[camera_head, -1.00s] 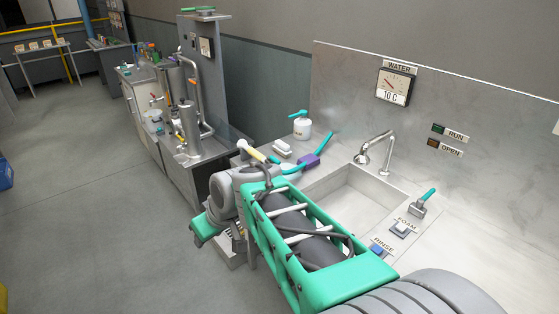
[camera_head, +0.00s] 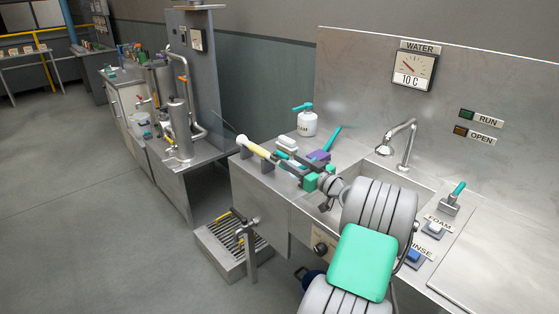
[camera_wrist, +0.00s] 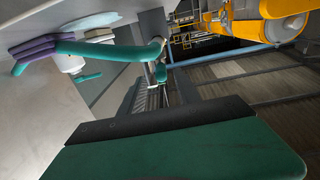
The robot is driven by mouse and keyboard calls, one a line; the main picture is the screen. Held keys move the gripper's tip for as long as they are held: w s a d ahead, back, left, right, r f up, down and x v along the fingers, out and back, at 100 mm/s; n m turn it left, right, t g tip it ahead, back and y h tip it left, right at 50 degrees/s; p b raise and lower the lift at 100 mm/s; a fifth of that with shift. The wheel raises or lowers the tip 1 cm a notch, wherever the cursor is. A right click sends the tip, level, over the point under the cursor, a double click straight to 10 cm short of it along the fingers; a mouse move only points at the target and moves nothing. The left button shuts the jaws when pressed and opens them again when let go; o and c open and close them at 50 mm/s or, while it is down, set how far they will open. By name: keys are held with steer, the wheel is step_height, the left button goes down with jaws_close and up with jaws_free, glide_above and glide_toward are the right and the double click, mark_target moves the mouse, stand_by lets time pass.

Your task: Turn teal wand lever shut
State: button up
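The wand (camera_head: 258,150), with a cream-yellow body and a thin tip pointing left, lies over the left edge of the sink counter. In the head view the lever is small and partly hidden near my gripper. My gripper (camera_head: 312,180) is at the right end of the wand, close above the counter's front edge. One dark-teal finger pad (camera_wrist: 185,150) fills the bottom of the wrist view. The other finger is not clear there, and I cannot tell whether anything is between them.
The tap (camera_head: 400,138) rises over the sink at right. Below left is a floor grate (camera_head: 222,252); open floor lies left.

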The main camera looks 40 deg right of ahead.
mark_target(281, 153)
steer(key=w, duration=0.6)
steer(key=shift+w+p, duration=0.2)
steer(key=shift+p, duration=0.15)
steer(key=shift+c, duration=0.3)
jaws_close()
